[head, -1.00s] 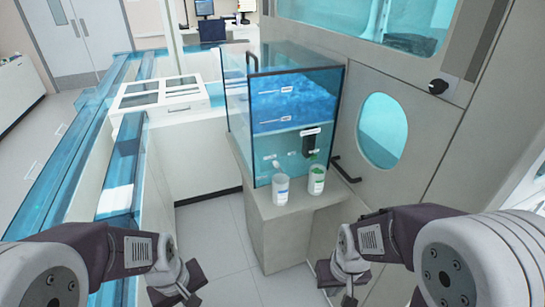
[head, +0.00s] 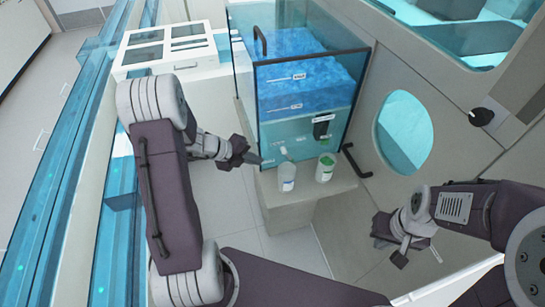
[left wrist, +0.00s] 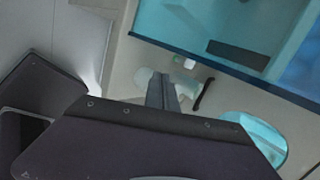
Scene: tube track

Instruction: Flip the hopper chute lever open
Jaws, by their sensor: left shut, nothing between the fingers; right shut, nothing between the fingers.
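The hopper (head: 300,120) is a clear box of blue material with a dark frame. A black bar (head: 356,162) sticks out at its lower right; I cannot tell if it is the chute lever. A small white piece (head: 285,153) and a black block with a white label (head: 321,128) are on its front. My left gripper (head: 252,159) is shut and empty, just left of the hopper's lower front. In the left wrist view its fingers (left wrist: 162,93) point toward the hopper front, with the black bar (left wrist: 203,94) beyond. My right gripper (head: 395,250) is shut and empty, low at the right.
A grey wall with a round window (head: 404,132) is at the right. A black handle (head: 260,42) is on the hopper's upper left.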

